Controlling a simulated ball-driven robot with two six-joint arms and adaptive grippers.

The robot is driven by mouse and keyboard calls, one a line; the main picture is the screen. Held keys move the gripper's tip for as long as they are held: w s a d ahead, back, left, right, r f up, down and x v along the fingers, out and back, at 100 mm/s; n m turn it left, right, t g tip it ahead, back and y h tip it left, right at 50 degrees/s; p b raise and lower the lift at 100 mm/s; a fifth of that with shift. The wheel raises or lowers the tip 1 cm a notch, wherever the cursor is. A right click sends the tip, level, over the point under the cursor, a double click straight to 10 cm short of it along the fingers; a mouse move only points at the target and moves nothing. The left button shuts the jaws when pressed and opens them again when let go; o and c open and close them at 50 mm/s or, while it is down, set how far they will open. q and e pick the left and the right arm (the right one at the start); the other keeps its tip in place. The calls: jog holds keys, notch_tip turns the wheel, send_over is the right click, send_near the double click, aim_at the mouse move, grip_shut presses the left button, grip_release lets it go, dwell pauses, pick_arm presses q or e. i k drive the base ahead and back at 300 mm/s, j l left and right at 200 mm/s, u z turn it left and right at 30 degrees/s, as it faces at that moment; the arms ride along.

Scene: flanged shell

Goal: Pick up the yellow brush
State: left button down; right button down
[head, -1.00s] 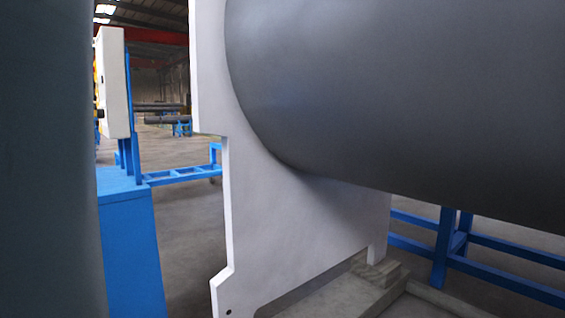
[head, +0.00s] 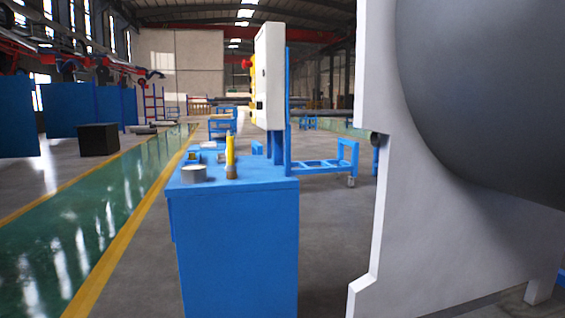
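The yellow brush (head: 230,157) stands upright on top of the blue cabinet (head: 240,245), near the middle of the head view. Its yellow part points up and a brownish end rests on the cabinet top. A short round whitish tin (head: 193,173) sits just left of it. Neither of my grippers shows in the view.
A white control box (head: 268,78) rises behind the cabinet. The large grey shell (head: 490,90) and its white flange plate (head: 430,235) fill the right side. Open floor and a green walkway (head: 90,225) with yellow edges lie to the left.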

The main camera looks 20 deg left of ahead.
aim_at(231, 174)
jog(key=u, duration=0.85)
jog(key=z, duration=3.8)
jog(key=u, duration=3.8)
jog(key=i+j, duration=0.25)
jog(key=i+j+z, duration=0.1)
jog(key=i+j, duration=0.15)
jog(key=i, duration=0.25)
